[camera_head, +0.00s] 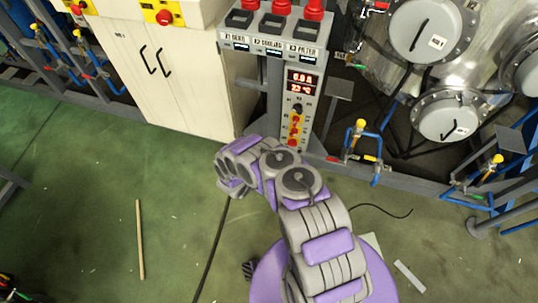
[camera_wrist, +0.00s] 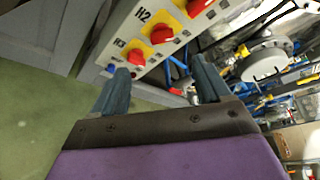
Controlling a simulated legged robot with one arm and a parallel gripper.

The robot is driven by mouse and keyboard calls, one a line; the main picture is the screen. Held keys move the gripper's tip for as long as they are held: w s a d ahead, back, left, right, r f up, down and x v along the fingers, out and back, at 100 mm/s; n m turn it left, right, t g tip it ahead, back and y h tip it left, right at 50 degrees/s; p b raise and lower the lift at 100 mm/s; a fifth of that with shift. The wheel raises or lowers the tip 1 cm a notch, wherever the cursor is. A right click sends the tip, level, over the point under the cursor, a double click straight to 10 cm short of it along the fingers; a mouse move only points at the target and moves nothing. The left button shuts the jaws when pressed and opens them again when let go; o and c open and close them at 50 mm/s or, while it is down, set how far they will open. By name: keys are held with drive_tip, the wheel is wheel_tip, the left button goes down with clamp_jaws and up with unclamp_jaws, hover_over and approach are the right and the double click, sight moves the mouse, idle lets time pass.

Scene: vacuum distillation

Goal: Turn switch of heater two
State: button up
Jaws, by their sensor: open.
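The heater two switch is a red knob (camera_wrist: 160,34) on a yellow square, next to the label H2, on a pale control panel (camera_wrist: 120,22). In the wrist view the panel is tilted. My gripper (camera_wrist: 161,66) is open, its two blue-grey fingers pointing toward the panel. The H2 knob lies ahead, between the finger directions, with nothing held. The fingers appear apart from it; the exact gap cannot be told. In the head view the knob column (camera_head: 295,131) shows below a red digital display (camera_head: 300,83); my fingers cannot be made out there.
The H3 red knob (camera_wrist: 137,57) sits just below the H2 knob, close to my left finger. Another red knob (camera_wrist: 200,6) is above. A white cabinet (camera_head: 160,75) stands left of the panel, metal vessels (camera_head: 425,30) right. Green floor (camera_head: 90,200) is mostly open.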

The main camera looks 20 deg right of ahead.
drive_tip(key=v, duration=0.3)
drive_tip(key=shift+s+a+p, duration=0.2)
drive_tip(key=shift+a+p, duration=0.1)
drive_tip(key=shift+c, duration=0.4)
